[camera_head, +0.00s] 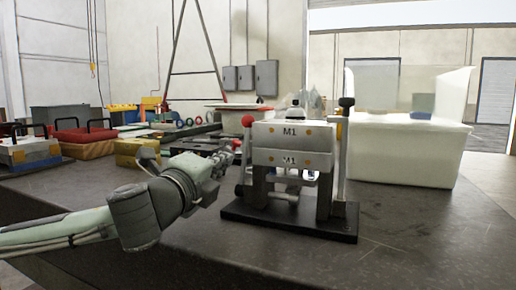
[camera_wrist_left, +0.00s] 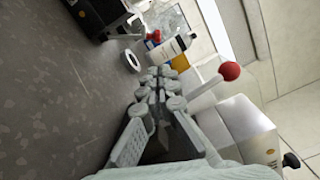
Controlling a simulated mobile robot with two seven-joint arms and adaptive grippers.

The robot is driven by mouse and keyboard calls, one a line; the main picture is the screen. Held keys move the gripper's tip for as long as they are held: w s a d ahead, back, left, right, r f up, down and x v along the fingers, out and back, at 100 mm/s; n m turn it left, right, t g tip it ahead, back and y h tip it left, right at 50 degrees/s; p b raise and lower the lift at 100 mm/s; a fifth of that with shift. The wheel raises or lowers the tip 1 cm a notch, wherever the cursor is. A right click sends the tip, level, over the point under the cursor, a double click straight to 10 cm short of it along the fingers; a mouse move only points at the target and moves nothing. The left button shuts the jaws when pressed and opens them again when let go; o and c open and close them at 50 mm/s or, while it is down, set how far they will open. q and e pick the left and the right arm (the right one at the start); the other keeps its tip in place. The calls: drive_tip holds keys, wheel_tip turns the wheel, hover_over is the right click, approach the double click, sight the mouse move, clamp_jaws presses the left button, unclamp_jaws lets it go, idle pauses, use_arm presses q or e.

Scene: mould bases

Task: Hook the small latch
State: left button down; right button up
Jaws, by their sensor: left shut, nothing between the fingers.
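The mould base (camera_head: 283,145), two grey blocks marked M1 one above the other, stands upright on a black base plate (camera_head: 290,222). A lever with a red ball knob (camera_head: 247,120) rises at its left side, and one with a black knob (camera_head: 346,102) at its right. I cannot tell which part is the small latch. My left gripper (camera_head: 226,160) is shut and empty, just left of the mould base. In the left wrist view, the gripper's fingers (camera_wrist_left: 160,83) are together, left of the red ball knob (camera_wrist_left: 229,71). My right gripper is out of view.
A white bin (camera_head: 405,152) stands right of the mould base. A yellow box (camera_head: 136,152), a basket (camera_head: 85,148) and a toolbox (camera_head: 32,153) stand at the left. A bottle (camera_wrist_left: 172,47) lies beyond the fingers in the wrist view. The front tabletop (camera_head: 420,225) is clear at the right.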

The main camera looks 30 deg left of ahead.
use_arm(q)
drive_tip(key=shift+s, duration=0.1)
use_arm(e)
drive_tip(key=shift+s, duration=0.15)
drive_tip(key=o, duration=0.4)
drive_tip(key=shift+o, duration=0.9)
use_arm(q)
drive_tip(key=shift+w+a+r, duration=0.1)
drive_tip(key=shift+w, duration=0.3)
drive_tip(key=w, duration=0.2)
drive_tip(key=shift+w+a+p, duration=0.15)
drive_tip(key=shift+w+p, duration=0.15)
drive_tip(key=shift+w, duration=0.05)
drive_tip(key=w, duration=0.4)
drive_tip(key=w+a, duration=0.1)
drive_tip(key=w, duration=0.1)
drive_tip(key=shift+w+p, duration=0.25)
drive_tip(key=shift+p, duration=0.1)
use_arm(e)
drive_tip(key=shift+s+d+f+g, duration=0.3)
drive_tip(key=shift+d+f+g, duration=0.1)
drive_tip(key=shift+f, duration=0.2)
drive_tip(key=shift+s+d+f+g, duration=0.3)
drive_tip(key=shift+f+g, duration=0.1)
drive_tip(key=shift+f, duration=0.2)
use_arm(q)
drive_tip(key=shift+r, duration=0.15)
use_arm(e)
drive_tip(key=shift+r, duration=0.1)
